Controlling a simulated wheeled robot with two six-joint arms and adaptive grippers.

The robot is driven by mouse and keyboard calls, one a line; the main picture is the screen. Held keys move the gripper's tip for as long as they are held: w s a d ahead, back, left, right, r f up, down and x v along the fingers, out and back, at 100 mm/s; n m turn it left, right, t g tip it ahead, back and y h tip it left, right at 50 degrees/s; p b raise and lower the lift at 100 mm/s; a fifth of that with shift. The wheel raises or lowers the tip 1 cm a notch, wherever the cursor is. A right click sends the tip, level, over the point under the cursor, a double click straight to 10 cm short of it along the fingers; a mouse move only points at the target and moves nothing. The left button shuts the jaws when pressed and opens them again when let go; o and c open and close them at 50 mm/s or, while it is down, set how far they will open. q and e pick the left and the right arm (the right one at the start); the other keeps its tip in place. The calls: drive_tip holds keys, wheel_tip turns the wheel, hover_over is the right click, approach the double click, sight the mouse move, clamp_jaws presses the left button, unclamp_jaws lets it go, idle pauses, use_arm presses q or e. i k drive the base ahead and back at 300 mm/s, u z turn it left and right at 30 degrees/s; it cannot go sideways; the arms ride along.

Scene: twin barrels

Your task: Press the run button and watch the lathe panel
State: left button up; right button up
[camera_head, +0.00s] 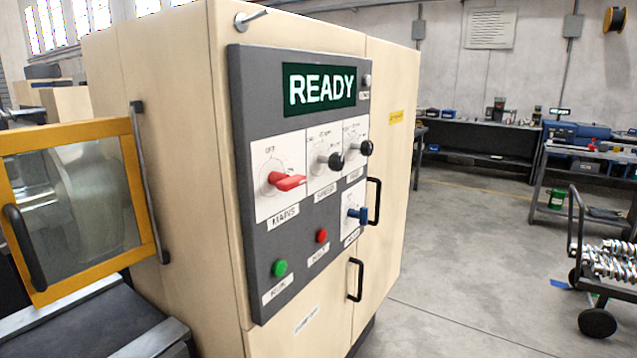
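The lathe panel (240,200) is a dark grey board on the front of a beige cabinet. Its screen (320,87) reads READY in white on dark green. The green button (280,268) is at the lower left above a small label that seems to read RUN. A red button (321,235) is to its right. The red MAINS switch (287,181), two black knobs (337,160) (366,148) and a blue switch (358,214) sit above them. Neither of my grippers shows, and nothing touches the panel.
A yellow-framed door with a window (75,205) stands at the left of the cabinet (180,180). Black handles (374,201) stick out at the panel's right. A cart with metal parts (610,262) stands at the right. The floor (470,270) between is clear.

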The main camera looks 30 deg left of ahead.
sight(280, 267)
drive_tip(key=u, duration=1.35)
